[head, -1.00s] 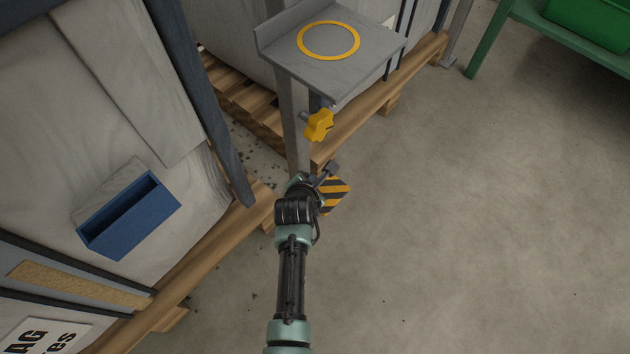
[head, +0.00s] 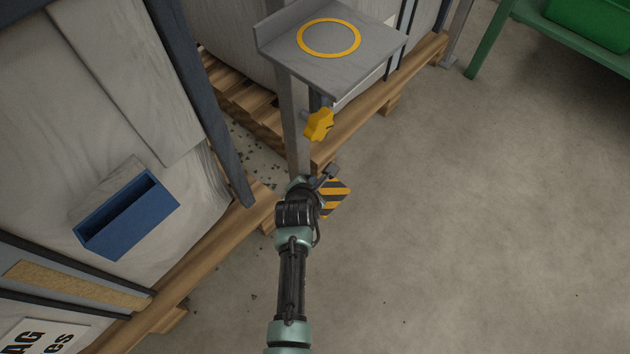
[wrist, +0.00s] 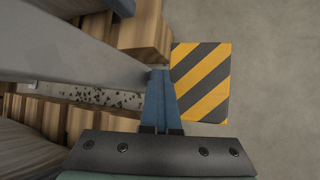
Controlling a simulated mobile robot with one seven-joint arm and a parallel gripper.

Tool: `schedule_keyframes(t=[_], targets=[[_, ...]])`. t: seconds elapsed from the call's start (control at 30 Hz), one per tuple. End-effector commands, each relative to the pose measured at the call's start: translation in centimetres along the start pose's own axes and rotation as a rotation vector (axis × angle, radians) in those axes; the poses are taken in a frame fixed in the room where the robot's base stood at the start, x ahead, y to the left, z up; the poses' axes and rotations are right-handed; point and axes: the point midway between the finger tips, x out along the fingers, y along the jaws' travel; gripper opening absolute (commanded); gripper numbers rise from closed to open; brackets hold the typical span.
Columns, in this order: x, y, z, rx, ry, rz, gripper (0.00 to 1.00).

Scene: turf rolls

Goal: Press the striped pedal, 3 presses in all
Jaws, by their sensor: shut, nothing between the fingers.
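The striped pedal (head: 335,196), a yellow and black plate, lies low by the foot of the grey post, partly hidden behind my arm in the head view. It also shows in the wrist view (wrist: 203,82), right of my fingers. My gripper (wrist: 160,75) is shut and empty, its blue fingers together. In the wrist view the fingertips overlap the pedal's left edge region; I cannot tell whether they touch it.
A grey stand with a yellow ring (head: 328,38) on its top and a yellow knob (head: 319,124) rises just beyond the pedal. Wooden pallets (head: 235,90) with wrapped loads flank it. A blue bin (head: 126,214) hangs at left. Open concrete floor (head: 480,220) lies to the right.

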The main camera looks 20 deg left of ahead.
Motion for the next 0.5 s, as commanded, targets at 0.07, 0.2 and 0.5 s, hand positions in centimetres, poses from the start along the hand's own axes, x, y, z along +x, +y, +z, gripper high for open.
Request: schedule_keyframes(t=[0.07, 0.2, 0.5], targets=[[0.27, -0.86, -0.57, 0.001, 0.011, -0.017, 0.00], [0.40, -1.03, -0.71, 0.002, 0.012, -0.018, 0.00], [0.66, -1.32, -0.93, 0.002, 0.013, -0.020, 0.00]])
